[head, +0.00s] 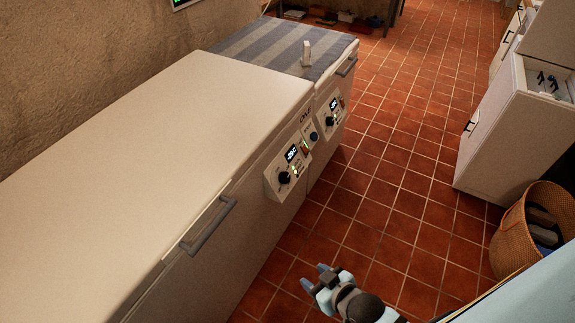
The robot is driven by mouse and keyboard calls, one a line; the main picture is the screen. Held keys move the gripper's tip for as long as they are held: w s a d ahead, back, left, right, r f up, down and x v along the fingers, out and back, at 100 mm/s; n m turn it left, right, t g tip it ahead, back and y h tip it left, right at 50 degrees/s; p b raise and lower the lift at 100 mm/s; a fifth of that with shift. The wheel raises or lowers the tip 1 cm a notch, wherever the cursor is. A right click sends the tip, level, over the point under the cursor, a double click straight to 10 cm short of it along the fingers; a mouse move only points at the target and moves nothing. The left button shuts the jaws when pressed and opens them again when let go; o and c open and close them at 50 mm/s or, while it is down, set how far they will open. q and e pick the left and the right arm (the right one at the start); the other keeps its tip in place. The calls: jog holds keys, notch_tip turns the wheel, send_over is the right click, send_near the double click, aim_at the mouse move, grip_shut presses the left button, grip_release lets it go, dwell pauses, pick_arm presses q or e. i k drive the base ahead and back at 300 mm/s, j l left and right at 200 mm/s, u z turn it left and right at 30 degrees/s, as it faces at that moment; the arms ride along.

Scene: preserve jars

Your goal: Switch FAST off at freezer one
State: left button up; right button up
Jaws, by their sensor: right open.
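Two white chest freezers stand end to end along the wall. The near freezer (140,130) has a closed white lid and a front control panel (292,162) with a lit display, a dark knob, small green lights and a blue round part. The far freezer (325,150) has a similar panel (331,112) with a lit display and knob. Panel lettering is too small to read, so I cannot tell which is freezer one or pick out FAST. My right gripper (314,277) is open and empty, low in front of the near freezer, apart from its panel. My left gripper is out of view.
A grey handle (209,226) juts from the near freezer's front. A striped cloth (270,45) and a small pale upright object (306,54) are on the far freezer. A white cabinet with an open drawer (520,120) and a wicker basket (515,240) stand right. Tiled floor between is clear.

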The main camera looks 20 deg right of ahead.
aim_at(304, 149)
jog(key=i+l, duration=0.25)
jog(key=l, duration=0.2)
jog(key=i+l, duration=0.2)
jog(key=l, duration=0.2)
jog(key=i+l, duration=0.25)
jog(key=l, duration=0.2)
jog(key=z, duration=0.05)
